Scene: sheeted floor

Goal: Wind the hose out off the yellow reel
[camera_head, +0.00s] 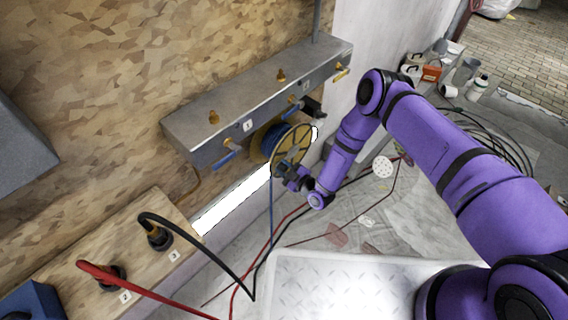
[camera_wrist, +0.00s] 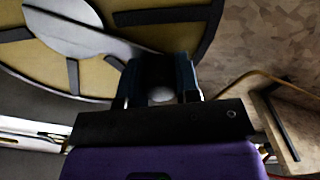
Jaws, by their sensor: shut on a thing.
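The yellow reel (camera_head: 291,152) is mounted under the grey metal shelf, with blue hose (camera_head: 271,137) wound on its drum. A length of blue hose hangs down from its left side to the floor. My gripper (camera_head: 288,174) is at the reel's lower rim. In the wrist view the reel (camera_wrist: 105,78) fills the upper left, with dark spokes and rim. My gripper (camera_wrist: 160,78) is shut there on what looks like the reel's handle, a pale round end showing between the fingers. Most of the handle is hidden by the fingers.
The grey shelf (camera_head: 262,92) with valves and blue levers runs above the reel. Red hose (camera_head: 150,297) and black hose (camera_head: 205,248) cross the floor from a wooden box. A pale tread plate (camera_head: 350,285) lies in front. Bottles and buckets stand at the back right.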

